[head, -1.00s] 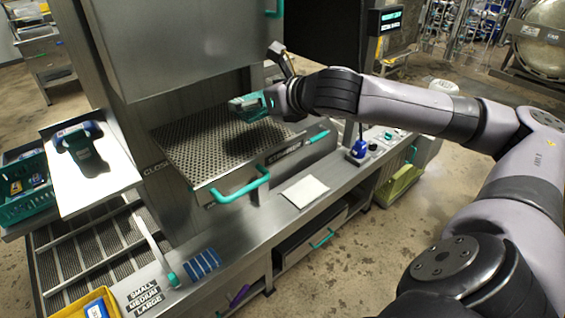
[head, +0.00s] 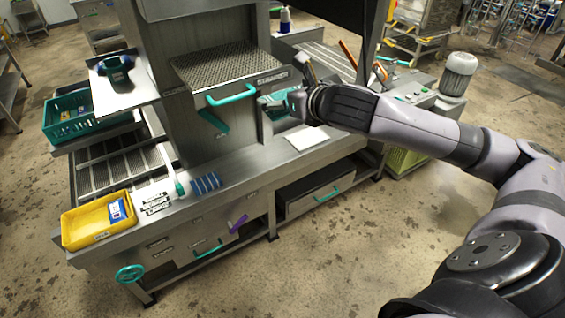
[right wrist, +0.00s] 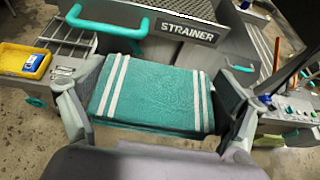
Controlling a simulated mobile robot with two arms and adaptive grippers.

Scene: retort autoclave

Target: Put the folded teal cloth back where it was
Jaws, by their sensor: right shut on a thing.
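The folded teal cloth (right wrist: 155,95), with white stripes near both ends, sits between the fingers of my right gripper (right wrist: 158,103) in the right wrist view. In the head view my right gripper (head: 283,103) is shut on the cloth (head: 268,106), which is partly hidden by the gripper. It is just right of the strainer's front handle and above the counter near a pale flat pad (head: 307,138). I cannot tell the exact gap to the counter. My left gripper is not in view.
The perforated strainer tray (head: 225,64) with a teal handle (head: 231,96) sticks out beside the gripper. A yellow tray (head: 85,228), blue strips (head: 206,184) and size labels lie on the counter's left part. A teal crate (head: 60,118) stands further left.

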